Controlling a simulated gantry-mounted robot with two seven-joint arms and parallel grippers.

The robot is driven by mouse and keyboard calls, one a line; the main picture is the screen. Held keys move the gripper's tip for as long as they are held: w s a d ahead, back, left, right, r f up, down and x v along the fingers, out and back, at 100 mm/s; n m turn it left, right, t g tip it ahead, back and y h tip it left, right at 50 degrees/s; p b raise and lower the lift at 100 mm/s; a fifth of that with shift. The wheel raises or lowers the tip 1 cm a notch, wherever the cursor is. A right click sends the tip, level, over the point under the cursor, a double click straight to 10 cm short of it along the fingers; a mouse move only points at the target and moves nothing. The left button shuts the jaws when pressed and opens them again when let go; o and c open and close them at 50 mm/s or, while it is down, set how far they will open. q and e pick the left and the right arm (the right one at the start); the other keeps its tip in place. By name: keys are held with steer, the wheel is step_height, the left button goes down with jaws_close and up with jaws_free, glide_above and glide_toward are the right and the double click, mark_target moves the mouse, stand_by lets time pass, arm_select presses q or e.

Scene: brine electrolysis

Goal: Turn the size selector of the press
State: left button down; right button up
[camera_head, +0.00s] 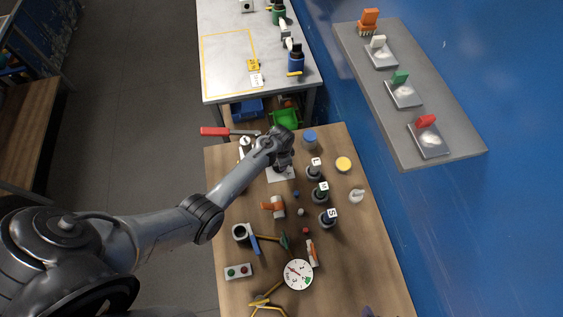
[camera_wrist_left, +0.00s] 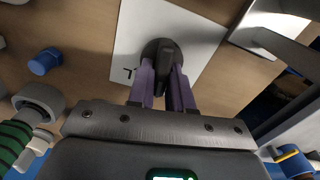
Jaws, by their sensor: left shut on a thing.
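The size selector is a dark knob (camera_wrist_left: 164,50) on a white plate (camera_wrist_left: 208,25) with a small black mark at its edge. The plate also shows in the head view (camera_head: 282,177), partly under my arm. My left gripper (camera_wrist_left: 166,85) has its two purple fingers shut on the knob, one on each side. In the head view my left gripper (camera_head: 283,162) hides the knob. The press has a red lever handle (camera_head: 214,131) and stands beside the plate, partly behind my arm. A small purple tip at the bottom edge may be my right gripper (camera_head: 368,312).
Bottles with letter caps, including one marked S (camera_head: 329,217), stand right of the plate. A blue-capped jar (camera_head: 309,138) and a yellow lid (camera_head: 343,164) are nearby. A round gauge (camera_head: 298,274) and tools lie in front.

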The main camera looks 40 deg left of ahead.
arm_select(q)
steer(key=n+p, duration=0.2)
steer(key=n, duration=0.2)
steer(key=shift+w+a+r, duration=0.1)
steer(key=shift+a, duration=0.05)
steer(key=shift+a+n+p, duration=0.15)
steer(key=shift+n+p, duration=0.3)
steer(key=shift+n, duration=1.05)
steer(key=c, duration=1.1)
jaws_free()
steer(key=shift+r, duration=0.6)
step_height(320, 180, up, 9)
steer(key=shift+r+p, duration=0.2)
steer(key=shift+p, duration=0.45)
